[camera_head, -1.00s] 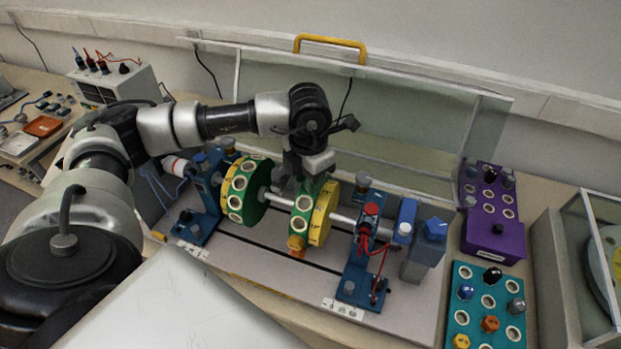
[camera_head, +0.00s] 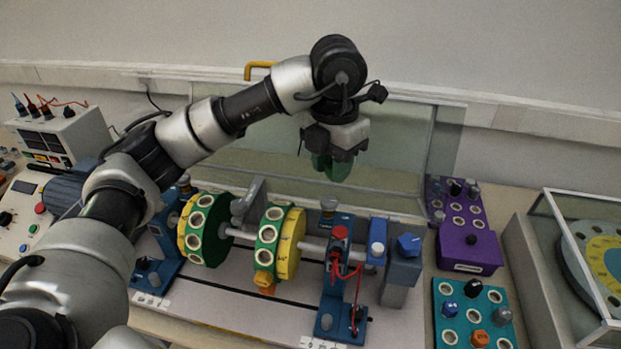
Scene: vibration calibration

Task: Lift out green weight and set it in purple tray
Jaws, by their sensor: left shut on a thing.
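My left gripper (camera_head: 333,155) is raised above the rotor rig, in front of the clear guard panel. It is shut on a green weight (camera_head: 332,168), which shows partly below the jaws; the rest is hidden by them. The purple tray (camera_head: 470,250) stands to the right of the rig, with several round sockets and a few dark and grey weights in its back part. The gripper is to the left of this tray and higher. My right gripper is out of view.
Two green-and-yellow discs (camera_head: 208,230) (camera_head: 290,245) sit on the rig's shaft between blue supports (camera_head: 335,265). A teal tray (camera_head: 440,292) with coloured weights is in front of the purple one. A clear-sided case (camera_head: 550,290) stands at far right; a guard panel (camera_head: 400,150) stands behind.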

